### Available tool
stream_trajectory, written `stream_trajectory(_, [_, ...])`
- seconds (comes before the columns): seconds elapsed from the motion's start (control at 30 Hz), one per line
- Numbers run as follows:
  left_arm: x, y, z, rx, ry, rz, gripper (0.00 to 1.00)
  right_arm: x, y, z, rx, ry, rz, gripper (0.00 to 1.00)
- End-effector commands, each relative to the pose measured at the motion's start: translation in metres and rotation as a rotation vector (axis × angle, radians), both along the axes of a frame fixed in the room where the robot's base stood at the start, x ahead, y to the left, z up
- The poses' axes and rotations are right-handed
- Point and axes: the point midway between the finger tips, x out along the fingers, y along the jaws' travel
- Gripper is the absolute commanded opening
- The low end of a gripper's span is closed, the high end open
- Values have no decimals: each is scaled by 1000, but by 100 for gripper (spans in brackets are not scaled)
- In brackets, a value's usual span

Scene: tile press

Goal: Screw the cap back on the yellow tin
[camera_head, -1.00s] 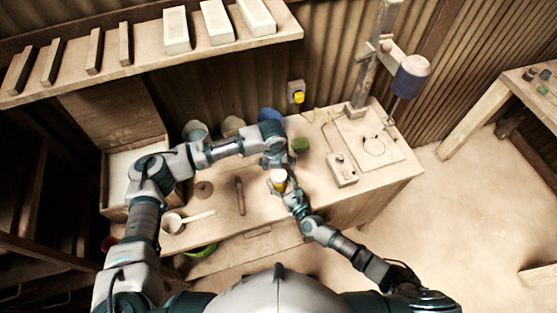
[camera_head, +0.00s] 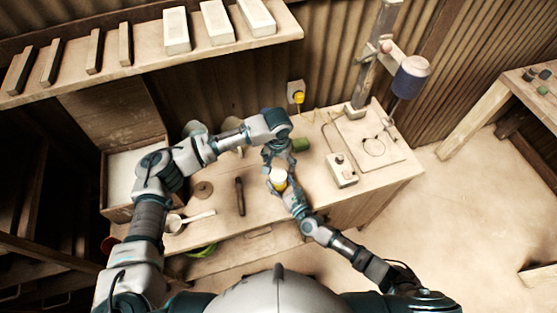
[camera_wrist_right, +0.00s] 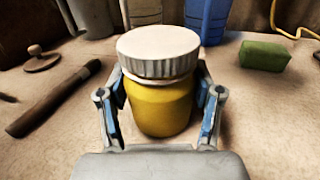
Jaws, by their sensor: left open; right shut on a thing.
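The yellow tin (camera_wrist_right: 160,106) stands upright between the fingers of my right gripper (camera_wrist_right: 160,112), which is shut on it; the tin also shows in the head view (camera_head: 279,187). The white ribbed cap (camera_wrist_right: 158,52) sits on top of the tin, with a pale rim showing just below it. It looks slightly tilted; I cannot tell how tightly it sits. In the head view the cap (camera_head: 278,175) is seen from above. My left gripper (camera_head: 277,160) is open and empty just behind and above the cap. It does not show in the right wrist view.
A green block (camera_wrist_right: 264,55) lies behind the tin at right. A dark-handled tool (camera_wrist_right: 52,98) and a round knobbed disc (camera_wrist_right: 42,59) lie at left. Blue and pale containers stand behind. A switch box (camera_head: 342,170) and the press (camera_head: 372,140) are at the bench's right.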

Motion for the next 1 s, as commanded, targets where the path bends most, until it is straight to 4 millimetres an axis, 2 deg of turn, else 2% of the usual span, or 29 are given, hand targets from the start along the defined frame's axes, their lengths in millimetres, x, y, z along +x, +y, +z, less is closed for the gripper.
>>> stream_trajectory(0.1, [0, 0, 2, 0, 13, 276, 83, -1, -1, -4, -4, 7, 1, 0])
stream_trajectory(0.2, [0, 0, 4, 3, 19, 469, 83, -1, -1, -4, -4, 7, 1, 0])
stream_trajectory(0.4, [-1, 0, 6, 5, 26, 686, 83, -1, -1, -4, -4, 7, 1, 0])
stream_trajectory(0.83, [-1, 0, 5, 6, 28, 722, 83, -1, -1, -4, -3, 6, 1, 0])
stream_trajectory(1.0, [-1, 0, -10, 8, 29, 722, 83, -1, -1, -4, -3, 6, 1, 0])
